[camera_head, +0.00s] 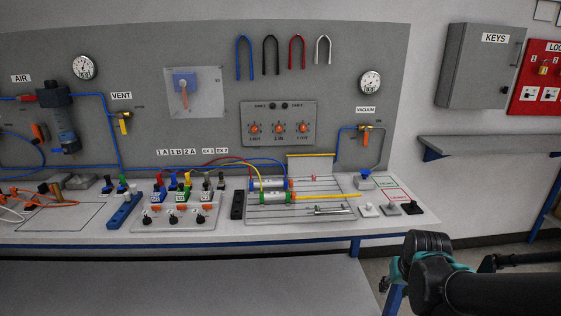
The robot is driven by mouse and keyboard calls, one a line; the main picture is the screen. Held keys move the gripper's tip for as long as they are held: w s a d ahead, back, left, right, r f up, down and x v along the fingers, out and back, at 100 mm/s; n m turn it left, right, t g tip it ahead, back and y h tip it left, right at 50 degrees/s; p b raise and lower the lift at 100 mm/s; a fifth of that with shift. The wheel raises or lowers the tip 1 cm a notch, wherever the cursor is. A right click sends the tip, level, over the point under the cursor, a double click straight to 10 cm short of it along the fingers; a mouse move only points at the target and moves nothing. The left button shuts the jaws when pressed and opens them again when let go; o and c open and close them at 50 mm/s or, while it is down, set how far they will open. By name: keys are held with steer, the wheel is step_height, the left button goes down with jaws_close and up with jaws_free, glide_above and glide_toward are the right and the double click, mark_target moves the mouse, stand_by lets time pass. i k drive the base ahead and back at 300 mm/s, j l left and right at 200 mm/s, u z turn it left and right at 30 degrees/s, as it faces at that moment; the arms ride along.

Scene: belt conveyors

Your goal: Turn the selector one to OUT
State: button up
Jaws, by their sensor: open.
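A grey panel (248,109) on the wall board carries three orange-and-dark selector knobs in a row. The left knob (254,128), the middle knob (279,128) and the right knob (303,128) each have a small label beneath. The left label appears to start with 1, and the middle one seems to end in IN. The print is too small to read surely, and the pointer directions cannot be told. My arm shows at the lower right, well away from the panel. My gripper's fingers do not show.
The workbench (380,228) runs below the board, with a valve block (155,227), a cylinder rig (270,197) and hoses. A yellow-handled valve (124,122) and an orange-handled valve (365,134) stick out from the board. A shelf (490,145) and grey KEYS cabinet (478,70) are right.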

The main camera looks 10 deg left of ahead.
mark_target(146, 220)
steer(key=u, duration=1.55)
